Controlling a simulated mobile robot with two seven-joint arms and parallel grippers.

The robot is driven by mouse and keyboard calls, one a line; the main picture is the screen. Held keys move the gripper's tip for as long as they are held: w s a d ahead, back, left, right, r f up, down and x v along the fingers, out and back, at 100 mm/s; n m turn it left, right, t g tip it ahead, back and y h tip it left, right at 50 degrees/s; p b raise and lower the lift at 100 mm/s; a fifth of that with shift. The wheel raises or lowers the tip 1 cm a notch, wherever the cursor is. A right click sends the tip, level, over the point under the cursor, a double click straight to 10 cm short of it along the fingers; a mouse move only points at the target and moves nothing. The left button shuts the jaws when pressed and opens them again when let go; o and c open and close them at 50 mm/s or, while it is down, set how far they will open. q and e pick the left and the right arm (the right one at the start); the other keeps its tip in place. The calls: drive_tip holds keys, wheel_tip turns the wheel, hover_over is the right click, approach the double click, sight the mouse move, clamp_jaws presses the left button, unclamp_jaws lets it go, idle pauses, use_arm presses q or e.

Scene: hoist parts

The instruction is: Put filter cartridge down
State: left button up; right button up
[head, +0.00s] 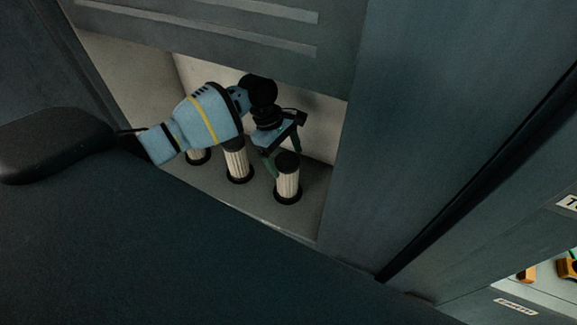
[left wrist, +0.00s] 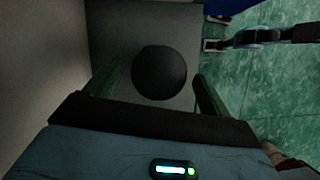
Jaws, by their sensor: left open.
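A white pleated filter cartridge (head: 288,183) with black end caps stands upright on the floor of a grey recess, right of two similar cartridges. My left gripper (head: 283,153) is open with its green fingers just above and beside the top of this cartridge. In the left wrist view, the round black cap (left wrist: 159,72) shows between the two spread fingers, with a gap on each side. The cartridge body below the cap is hidden there.
A middle cartridge (head: 237,162) stands close to the left, and another cartridge (head: 198,156) is partly hidden behind my left arm. A slatted grey panel (head: 230,35) hangs above the recess, and a tall grey panel (head: 400,130) bounds it on the right.

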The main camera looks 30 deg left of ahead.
use_arm(q)
drive_tip(key=v, duration=0.7)
drive_tip(key=shift+p, duration=0.35)
